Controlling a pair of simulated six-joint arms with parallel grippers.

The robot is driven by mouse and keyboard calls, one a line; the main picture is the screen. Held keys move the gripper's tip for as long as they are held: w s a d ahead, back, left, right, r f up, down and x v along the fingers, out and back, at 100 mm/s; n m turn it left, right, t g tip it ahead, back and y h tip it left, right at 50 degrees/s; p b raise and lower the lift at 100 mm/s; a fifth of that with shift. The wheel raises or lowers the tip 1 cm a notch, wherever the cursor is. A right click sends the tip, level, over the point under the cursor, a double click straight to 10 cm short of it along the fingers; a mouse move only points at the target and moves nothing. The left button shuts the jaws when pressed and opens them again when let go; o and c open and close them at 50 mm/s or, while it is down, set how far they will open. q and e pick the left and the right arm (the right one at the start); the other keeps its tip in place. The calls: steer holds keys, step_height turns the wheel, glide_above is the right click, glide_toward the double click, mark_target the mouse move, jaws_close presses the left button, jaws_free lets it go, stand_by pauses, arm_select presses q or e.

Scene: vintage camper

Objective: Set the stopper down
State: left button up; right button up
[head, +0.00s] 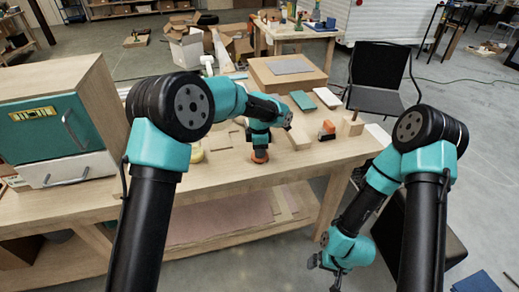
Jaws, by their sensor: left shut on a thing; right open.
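My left gripper (260,148) points down over the front part of the wooden workbench (228,178). It is shut on a small orange-red thing (260,157), which looks like the stopper. Only the lower part of the stopper shows under the gripper. It is at or just above the bench top near the front edge; I cannot tell whether it touches. My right gripper (326,267) is open and empty, hanging low over the floor to the right of the bench.
A teal-fronted cabinet (55,128) stands on the bench at left. An orange-and-black block (327,131) and a wooden block (351,126) are to the right of my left gripper. A teal box (294,108) and a white box (327,98) lie behind. A black chair (377,95) stands beyond.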

arm_select(q)
steer(key=shift+f, duration=0.1)
steer(key=o, duration=0.9)
step_height(320, 180, up, 12)
steer(key=shift+r, duration=0.15)
stand_by(0.3)
stand_by(0.4)
